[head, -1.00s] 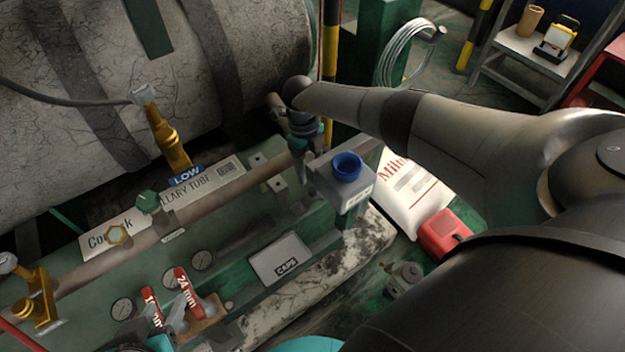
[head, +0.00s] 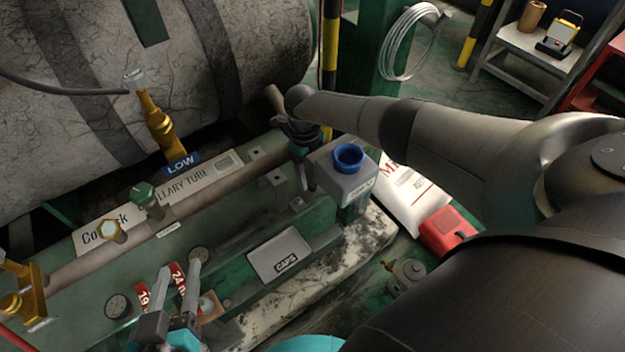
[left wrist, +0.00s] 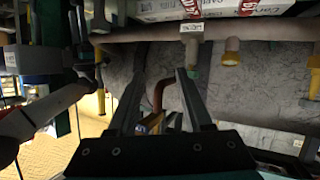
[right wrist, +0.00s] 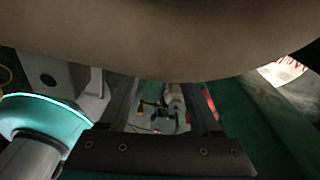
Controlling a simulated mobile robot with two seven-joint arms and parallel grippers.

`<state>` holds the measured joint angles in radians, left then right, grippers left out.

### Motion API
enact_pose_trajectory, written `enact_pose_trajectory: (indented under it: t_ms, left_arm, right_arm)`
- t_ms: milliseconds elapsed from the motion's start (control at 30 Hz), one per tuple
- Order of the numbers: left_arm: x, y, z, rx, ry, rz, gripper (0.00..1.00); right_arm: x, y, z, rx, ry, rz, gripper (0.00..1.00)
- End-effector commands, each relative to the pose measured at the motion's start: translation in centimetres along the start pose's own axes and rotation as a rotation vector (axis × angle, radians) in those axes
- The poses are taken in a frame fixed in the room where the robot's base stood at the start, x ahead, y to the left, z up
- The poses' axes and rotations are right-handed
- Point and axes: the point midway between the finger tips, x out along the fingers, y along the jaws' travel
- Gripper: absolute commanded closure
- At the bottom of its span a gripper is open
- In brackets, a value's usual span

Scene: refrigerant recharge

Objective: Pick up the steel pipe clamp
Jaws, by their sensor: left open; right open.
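I cannot pick out the steel pipe clamp with certainty. A small grey metal fitting (head: 407,275) lies low right of the bench, and I cannot tell whether it is the clamp.
A grey box with a blue cap (head: 348,157) stands right of my right gripper. A CAPS box (head: 279,256) sits on the bench front. Brass LOW valve (head: 158,125) and green-knobbed valve (head: 143,194) rise near the pipe. A broad brown surface crosses the right wrist view closely.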

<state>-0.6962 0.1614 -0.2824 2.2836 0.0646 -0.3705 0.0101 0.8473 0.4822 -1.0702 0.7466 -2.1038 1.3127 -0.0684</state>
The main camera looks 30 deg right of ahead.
Motion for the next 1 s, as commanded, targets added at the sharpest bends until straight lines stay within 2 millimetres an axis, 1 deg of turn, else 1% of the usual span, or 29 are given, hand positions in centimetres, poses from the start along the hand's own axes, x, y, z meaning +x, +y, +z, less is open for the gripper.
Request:
enact_pose_trajectory:
  t_ms: [33, 200, 500, 867, 1000]
  left_arm:
    - [0.0, 0.2, 0.2, -0.005, 0.023, 0.007, 0.50]
    - [-0.1, 1.1, -0.4, -0.024, 0.118, 0.028, 0.50]
    - [-0.8, 2.1, -1.1, -0.056, 0.256, 0.052, 0.50]
    - [-0.9, 2.2, -1.4, -0.061, 0.279, 0.055, 0.50]
    - [-0.9, 2.2, -1.4, -0.061, 0.279, 0.055, 0.50]
  right_arm:
    - [0.5, 0.1, 0.0, 0.000, 0.000, 0.001, 0.36]
    - [1.3, 0.1, -0.1, 0.000, 0.001, 0.001, 0.36]
    - [2.5, 0.1, -0.1, 0.001, 0.001, 0.001, 0.36]
    - [2.6, 0.1, 0.0, 0.000, 0.000, 0.001, 0.36]
    - [2.6, 0.1, 0.0, 0.000, 0.001, 0.000, 0.52]
